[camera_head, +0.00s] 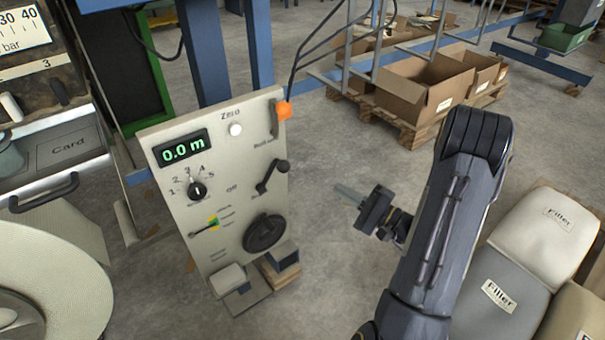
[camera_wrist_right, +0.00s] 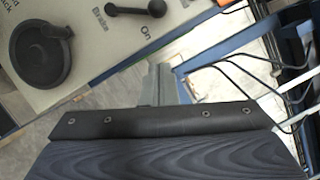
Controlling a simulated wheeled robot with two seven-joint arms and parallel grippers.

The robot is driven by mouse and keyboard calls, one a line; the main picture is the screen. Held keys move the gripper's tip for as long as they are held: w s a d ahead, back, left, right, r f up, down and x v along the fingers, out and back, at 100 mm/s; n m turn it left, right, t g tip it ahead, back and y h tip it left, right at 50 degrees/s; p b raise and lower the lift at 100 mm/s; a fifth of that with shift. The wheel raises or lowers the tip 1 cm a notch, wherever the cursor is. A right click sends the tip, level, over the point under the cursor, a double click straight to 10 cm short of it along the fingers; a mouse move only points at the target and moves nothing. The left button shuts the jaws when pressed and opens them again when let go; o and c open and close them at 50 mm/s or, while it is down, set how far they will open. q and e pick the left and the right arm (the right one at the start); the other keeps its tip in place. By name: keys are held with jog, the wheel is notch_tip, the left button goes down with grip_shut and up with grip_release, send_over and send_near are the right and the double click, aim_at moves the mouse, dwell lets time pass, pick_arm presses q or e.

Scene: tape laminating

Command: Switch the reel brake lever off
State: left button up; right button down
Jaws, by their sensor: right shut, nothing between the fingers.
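The brake lever (camera_head: 271,177) is a black crank-like lever on the right part of the pale control panel (camera_head: 225,160), tilted with its upper knob to the right. "Off" is printed to its left. The lever also shows at the top of the right wrist view (camera_wrist_right: 136,10), beside the words "Brake" and "On". My right gripper (camera_head: 347,195) is shut and empty, to the right of the panel and apart from the lever. Its closed fingers also show in the right wrist view (camera_wrist_right: 160,82). My left gripper is not in view.
A black handwheel (camera_head: 265,233) sits below the lever, and an orange-knobbed lever (camera_head: 283,109) above it. The panel also has a selector knob (camera_head: 197,190) and a display reading 0.0 m (camera_head: 182,149). Filler bags (camera_head: 540,235) lie at right. Open floor separates panel and gripper.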

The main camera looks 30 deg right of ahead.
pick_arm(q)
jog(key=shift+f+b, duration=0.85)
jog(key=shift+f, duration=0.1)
pick_arm(e)
jog(key=w+a+r, duration=0.2)
jog(key=w+a, duration=0.4)
jog(key=w, duration=0.2)
jog(key=shift+w+a+r, duration=0.3)
jog(key=shift+a+r, duration=0.05)
jog(key=shift+r, duration=0.05)
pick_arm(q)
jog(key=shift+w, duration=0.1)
pick_arm(e)
jog(key=shift+r, duration=0.1)
